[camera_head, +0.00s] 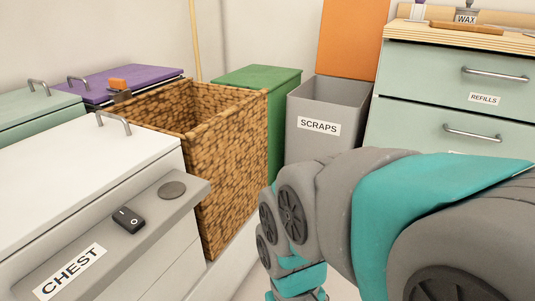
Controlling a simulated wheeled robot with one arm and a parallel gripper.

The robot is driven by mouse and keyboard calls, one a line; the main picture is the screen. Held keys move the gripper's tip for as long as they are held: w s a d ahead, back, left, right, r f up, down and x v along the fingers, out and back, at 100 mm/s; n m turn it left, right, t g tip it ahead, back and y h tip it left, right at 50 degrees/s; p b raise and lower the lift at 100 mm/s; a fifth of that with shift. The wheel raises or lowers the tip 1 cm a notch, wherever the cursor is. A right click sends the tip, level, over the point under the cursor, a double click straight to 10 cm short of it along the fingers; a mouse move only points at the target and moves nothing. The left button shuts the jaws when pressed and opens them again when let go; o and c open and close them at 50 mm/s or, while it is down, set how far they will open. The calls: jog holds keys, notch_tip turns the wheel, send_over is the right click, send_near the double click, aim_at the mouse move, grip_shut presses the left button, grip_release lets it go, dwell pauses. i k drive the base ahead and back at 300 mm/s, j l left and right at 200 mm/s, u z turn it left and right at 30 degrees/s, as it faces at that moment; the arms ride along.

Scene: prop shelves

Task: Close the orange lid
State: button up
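The orange lid (350,40) stands raised, close to upright, at the back of a grey bin (309,147) labelled SCRAPS. The lid's top edge is cut off by the picture. The bin's mouth is open, and its inside looks empty as far as I can see. My arm crosses the lower right, in front of the bin's lower part. It bends down past the bottom edge of the picture, so my gripper is not in view.
A green lidded bin (275,78) and a woven basket (236,160) stand left of the grey bin. Mint drawers (430,80) stand right of it. The white chest (80,165) fills the left front. A purple lid (118,78) lies behind the chest.

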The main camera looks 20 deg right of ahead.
aim_at(350, 38)
jog(key=z, duration=1)
jog(key=i+j+z, duration=0.2)
jog(key=i, duration=0.25)
jog(key=i+j+z, duration=0.1)
jog(key=i+z, duration=0.15)
jog(key=i, duration=0.25)
